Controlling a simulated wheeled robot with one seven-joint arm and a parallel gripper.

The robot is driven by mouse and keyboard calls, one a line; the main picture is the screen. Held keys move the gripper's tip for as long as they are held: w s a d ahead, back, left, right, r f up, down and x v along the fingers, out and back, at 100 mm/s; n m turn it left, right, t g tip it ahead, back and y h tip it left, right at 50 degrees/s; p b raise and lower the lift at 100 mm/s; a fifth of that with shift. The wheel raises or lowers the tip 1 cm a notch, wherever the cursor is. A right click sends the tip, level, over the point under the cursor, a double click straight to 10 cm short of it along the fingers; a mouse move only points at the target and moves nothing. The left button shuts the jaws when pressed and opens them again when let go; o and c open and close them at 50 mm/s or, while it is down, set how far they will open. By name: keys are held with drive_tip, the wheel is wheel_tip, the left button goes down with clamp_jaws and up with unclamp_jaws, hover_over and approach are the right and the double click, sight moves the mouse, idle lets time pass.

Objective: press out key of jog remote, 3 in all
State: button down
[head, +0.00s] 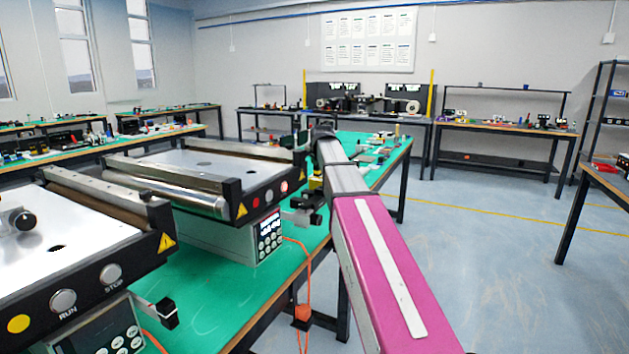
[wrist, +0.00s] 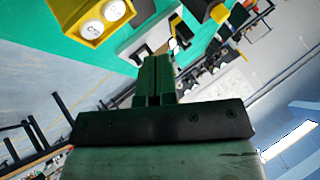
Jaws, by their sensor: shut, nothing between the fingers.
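The jog remote appears to be the yellow box with two round white keys (wrist: 95,22) at the top left of the wrist view, cut off by the frame edge. The marks on its keys are too small to read surely. A small patch of yellow also shows beside my arm in the head view (head: 315,183), perhaps the same box. My gripper (wrist: 155,75) is shut and empty, its dark fingers together in the middle of the wrist view. The fingertips are apart from the keys in the picture. In the head view my arm hides the gripper.
A conveyor with a keypad box (head: 268,237) stands on the green table (head: 215,300), left of my arm. Another conveyor (head: 75,225) is nearer at the left. An orange cord (head: 309,265) hangs over the table edge. The floor at right (head: 510,260) is clear.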

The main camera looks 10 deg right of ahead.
sight(316, 179)
drive_tip(key=shift+f, duration=1.9)
drive_tip(key=shift+f, duration=0.15)
idle(0.5)
drive_tip(key=shift+f, duration=0.25)
drive_tip(key=shift+f, duration=0.4)
idle(0.8)
drive_tip(key=shift+r, duration=0.85)
drive_tip(key=shift+r, duration=0.1)
drive_tip(key=shift+r, duration=2.4)
idle(0.7)
